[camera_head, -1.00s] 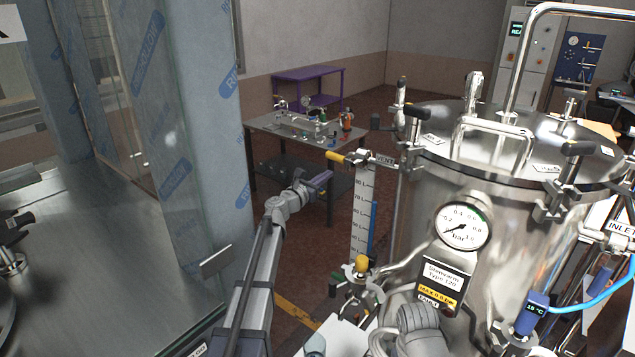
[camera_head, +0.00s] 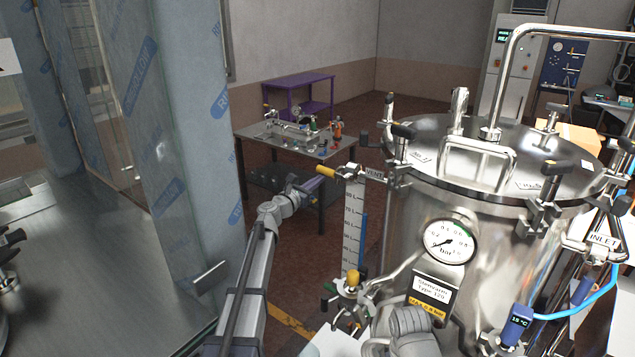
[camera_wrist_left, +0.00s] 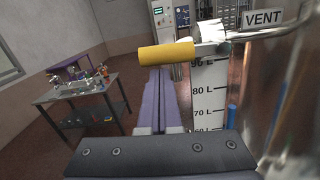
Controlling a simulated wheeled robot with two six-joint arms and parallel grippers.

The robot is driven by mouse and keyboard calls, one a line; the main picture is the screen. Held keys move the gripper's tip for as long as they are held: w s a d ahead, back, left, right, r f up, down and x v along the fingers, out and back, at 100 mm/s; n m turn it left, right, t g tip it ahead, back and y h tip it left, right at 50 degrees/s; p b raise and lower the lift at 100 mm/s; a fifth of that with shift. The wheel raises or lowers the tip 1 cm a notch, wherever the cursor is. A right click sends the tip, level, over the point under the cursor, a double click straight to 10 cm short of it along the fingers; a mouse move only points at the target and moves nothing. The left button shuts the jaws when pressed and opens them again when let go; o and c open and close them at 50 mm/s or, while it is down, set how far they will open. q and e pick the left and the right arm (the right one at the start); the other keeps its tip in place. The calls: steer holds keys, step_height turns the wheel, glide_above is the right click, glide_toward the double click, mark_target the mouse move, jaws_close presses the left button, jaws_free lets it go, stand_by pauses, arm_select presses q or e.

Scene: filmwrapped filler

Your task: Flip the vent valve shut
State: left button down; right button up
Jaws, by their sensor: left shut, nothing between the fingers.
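The vent valve has a yellow lever grip (camera_head: 326,172) sticking out to the left from the pipe by the VENT label (camera_head: 375,174), on the left side of the steel tank (camera_head: 440,210). In the left wrist view the yellow lever grip (camera_wrist_left: 166,54) lies crosswise just over the fingertips, hiding their very ends. My left gripper (camera_head: 317,184) is shut and empty, just below and left of the lever in the head view. Its purple fingers (camera_wrist_left: 160,84) lie together in the wrist view. I cannot tell whether they touch the lever. My right gripper does not show.
A level scale (camera_head: 352,225) stands below the valve. A second yellow-knobbed valve (camera_head: 353,278) sits lower down. A film-wrapped post (camera_head: 195,120) and glass panel stand left of my arm. A metal table (camera_head: 290,143) with small parts stands behind.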

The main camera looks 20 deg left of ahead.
mark_target(322, 167)
arm_select(q)
steer(key=shift+a+r+m, duration=0.1)
steer(key=shift+r+m, duration=0.25)
steer(key=shift+m, duration=0.15)
step_height(322, 167, up, 3)
steer(key=m+p, duration=0.3)
steer(key=shift+m, duration=0.3)
steer(key=s+d+r+m+p, duration=0.2)
steer(key=d+r+m+p, duration=0.3)
steer(key=m, duration=0.7)
steer(key=shift+d+r+g+h+p, duration=0.2)
steer(key=shift+r+g+h+p, duration=0.3)
steer(key=shift+p, duration=0.85)
steer(key=shift+r, duration=0.15)
